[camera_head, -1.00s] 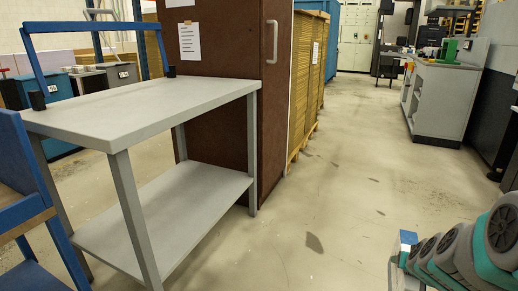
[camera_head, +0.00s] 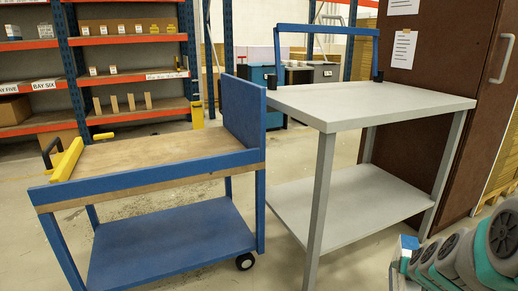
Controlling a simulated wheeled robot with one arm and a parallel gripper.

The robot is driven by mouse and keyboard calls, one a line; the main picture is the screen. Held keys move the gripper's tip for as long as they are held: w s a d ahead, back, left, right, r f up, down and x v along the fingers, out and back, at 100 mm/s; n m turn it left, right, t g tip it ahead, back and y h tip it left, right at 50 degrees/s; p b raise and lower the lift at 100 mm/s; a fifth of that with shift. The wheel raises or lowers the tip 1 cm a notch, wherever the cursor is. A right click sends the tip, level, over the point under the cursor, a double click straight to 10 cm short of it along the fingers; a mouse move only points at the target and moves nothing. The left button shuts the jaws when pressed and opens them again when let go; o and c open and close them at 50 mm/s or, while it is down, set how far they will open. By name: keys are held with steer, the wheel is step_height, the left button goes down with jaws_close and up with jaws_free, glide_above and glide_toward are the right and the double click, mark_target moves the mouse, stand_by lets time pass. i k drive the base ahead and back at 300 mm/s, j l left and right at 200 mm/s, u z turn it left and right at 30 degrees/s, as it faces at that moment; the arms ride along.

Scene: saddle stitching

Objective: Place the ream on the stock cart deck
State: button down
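A blue cart with a bare wooden deck (camera_head: 165,156) stands at the left in the head view. It has a lower blue shelf, a caster, a raised blue end panel and a yellow bar at its left end. I take it for the stock cart. My folded arm fills the bottom right corner. A small white and blue block (camera_head: 408,243) shows beside the arm. I cannot tell whether it is the ream or part of me. No other ream is seen. My gripper's fingers do not show.
A grey table (camera_head: 370,104) with a blue frame and lower shelf stands just right of the cart, its top clear. A brown cabinet (camera_head: 440,90) stands behind it at right. Shelving (camera_head: 130,72) lines the back left, with a yellow post (camera_head: 197,115) in front. Floor shows between.

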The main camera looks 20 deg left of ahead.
mark_target(225, 141)
steer(key=u, duration=1.35)
